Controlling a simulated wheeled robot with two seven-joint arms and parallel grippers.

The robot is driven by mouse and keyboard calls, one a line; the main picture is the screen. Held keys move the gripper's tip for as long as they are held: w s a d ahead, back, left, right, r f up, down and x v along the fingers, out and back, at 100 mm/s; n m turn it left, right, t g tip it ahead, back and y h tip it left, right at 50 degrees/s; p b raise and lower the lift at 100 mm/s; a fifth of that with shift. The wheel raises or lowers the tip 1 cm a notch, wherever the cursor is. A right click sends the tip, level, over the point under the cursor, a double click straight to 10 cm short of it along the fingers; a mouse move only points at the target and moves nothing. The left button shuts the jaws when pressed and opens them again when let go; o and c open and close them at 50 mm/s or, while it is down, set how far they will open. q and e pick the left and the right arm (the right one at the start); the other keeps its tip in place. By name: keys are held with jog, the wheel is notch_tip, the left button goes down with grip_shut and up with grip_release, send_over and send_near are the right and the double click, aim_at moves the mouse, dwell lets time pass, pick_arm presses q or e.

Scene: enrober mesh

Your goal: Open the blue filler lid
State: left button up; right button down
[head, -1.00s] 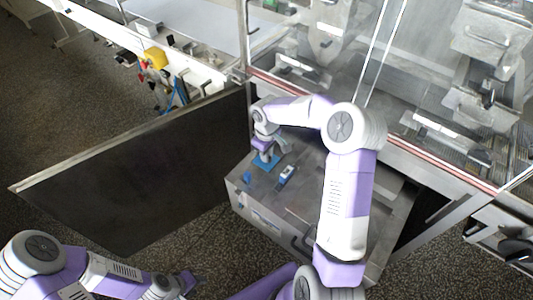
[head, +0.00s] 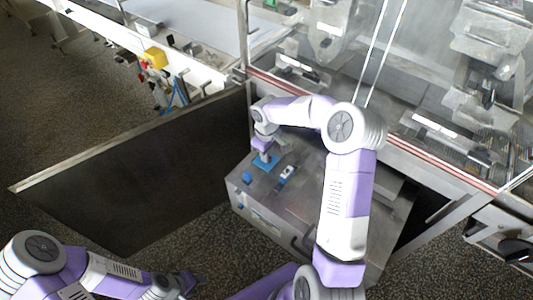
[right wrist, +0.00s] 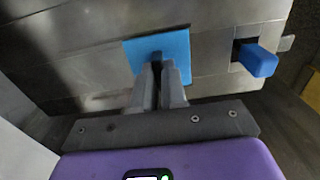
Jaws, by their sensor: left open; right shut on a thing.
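The blue filler lid (head: 264,162) is a flat blue square on top of the grey metal box. In the right wrist view the lid (right wrist: 178,46) lies just beyond the fingertips. My right gripper (head: 263,152) points down at the lid, and its fingers (right wrist: 159,66) are shut on a small part at the lid's middle, which they largely hide. I cannot tell whether the lid is raised from the surface. My left gripper (head: 197,281) is open and empty, low in the head view, far from the lid.
A blue block (head: 247,177) sits at the box's edge near the lid; it also shows in the right wrist view (right wrist: 257,60). A blue and white item (head: 287,173) lies right of the lid. A large dark panel (head: 140,175) stands at left. Glazed machine housing rises behind.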

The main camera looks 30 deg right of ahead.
dwell(0.4)
jog(key=shift+w+d, duration=0.1)
jog(key=shift+d, duration=0.1)
jog(key=d+p, duration=0.1)
jog(key=w+d+p, duration=0.1)
jog(key=d, duration=0.1)
jog(key=w+d+p, duration=0.1)
jog(key=d, duration=0.1)
jog(key=shift+w+d, duration=0.1)
jog(key=c, duration=1.2)
grip_release()
jog(key=shift+o, duration=0.2)
jog(key=shift+r, duration=0.1)
notch_tip(320, 180, up, 7)
jog(key=p, duration=0.2)
jog(key=shift+r, duration=0.2)
